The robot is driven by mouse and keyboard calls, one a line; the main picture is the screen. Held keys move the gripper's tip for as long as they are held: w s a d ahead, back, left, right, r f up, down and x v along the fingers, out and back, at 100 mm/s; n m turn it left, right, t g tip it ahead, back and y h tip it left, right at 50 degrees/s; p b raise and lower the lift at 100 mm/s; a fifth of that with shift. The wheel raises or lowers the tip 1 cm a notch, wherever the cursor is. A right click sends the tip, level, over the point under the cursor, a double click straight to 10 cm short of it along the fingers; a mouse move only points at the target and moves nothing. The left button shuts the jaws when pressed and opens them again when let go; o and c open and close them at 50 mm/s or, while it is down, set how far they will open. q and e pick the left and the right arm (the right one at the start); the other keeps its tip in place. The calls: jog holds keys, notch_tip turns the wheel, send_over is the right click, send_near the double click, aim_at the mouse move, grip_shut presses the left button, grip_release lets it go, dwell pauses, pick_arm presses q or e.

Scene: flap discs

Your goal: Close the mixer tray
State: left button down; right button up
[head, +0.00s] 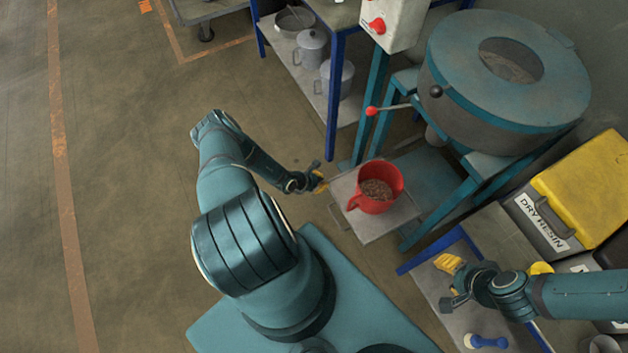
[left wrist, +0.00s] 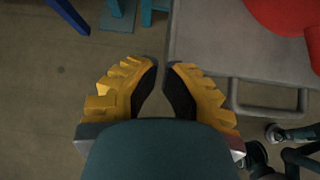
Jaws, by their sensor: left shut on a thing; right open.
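The mixer tray (head: 372,228) is a grey metal plate standing out below the mixer (head: 480,115), with a bar handle on its front edge. A red jug (head: 383,205) with brown granules stands on it. My left gripper (head: 322,181) is at the tray's left corner. In the left wrist view its yellow fingers (left wrist: 163,75) are nearly together, with the tray (left wrist: 215,45) edge at the tips, and the bar handle (left wrist: 265,106) lies to the right, outside the fingers. The exact contact is hard to see. My right gripper (head: 452,283) is open and empty above the blue-edged bench.
A red-knobbed lever (head: 371,111) sticks out left of the mixer. Blue shelving (head: 318,85) with pots stands behind. The bench (head: 437,302) at right bears a blue tool (head: 487,341) and a dry resin bin (head: 540,222). The floor at left is clear.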

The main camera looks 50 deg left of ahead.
pick_arm(q)
jog(key=w+d, duration=0.2)
jog(key=w, duration=0.6)
jog(key=w+d+b, duration=0.1)
jog(key=w+d, duration=0.2)
jog(key=w, duration=0.6)
pick_arm(e)
jog(key=shift+w+d+f, duration=0.1)
jog(key=shift+w+f, duration=0.2)
jog(key=shift+f, duration=0.15)
pick_arm(q)
jog(key=shift+a, duration=0.1)
jog(key=s+f+p+v, duration=0.2)
jog(key=p+v, duration=0.3)
jog(key=v, duration=0.7)
jog(key=shift+s+a+r, duration=0.25)
jog(key=shift+a+r, duration=0.05)
pick_arm(e)
notch_tip(320, 180, up, 6)
jog(key=s+d, duration=0.1)
jog(key=s, duration=0.1)
jog(key=shift+s, duration=0.1)
